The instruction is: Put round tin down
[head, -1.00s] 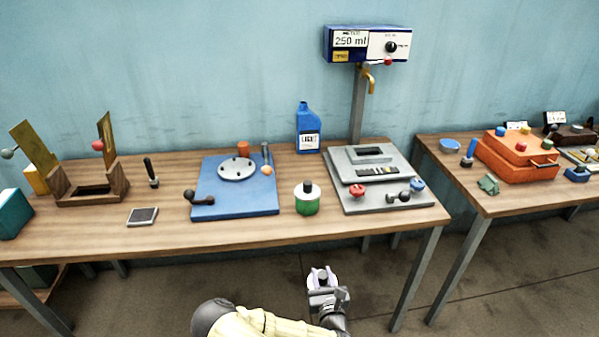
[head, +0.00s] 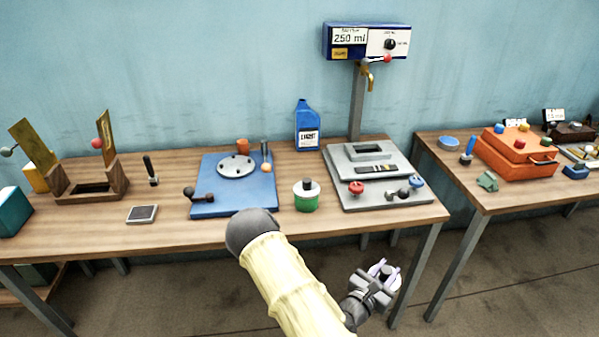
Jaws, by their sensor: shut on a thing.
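My gripper (head: 383,270) is low at the right of centre, in front of the table's front edge and over the floor. It is shut on a small pale round thing, seemingly the round tin (head: 397,284). Only a whitish edge of it shows past the fingers; the rest is hidden by my gripper. It is held clear of the table (head: 120,234).
A green pot with a white top and dark knob (head: 306,196) stands between the blue plate (head: 235,205) and the grey unit (head: 372,175). A blue bottle (head: 307,125) stands behind. Bare wood lies at the table's front left. A second table (head: 505,205) stands right, past a gap.

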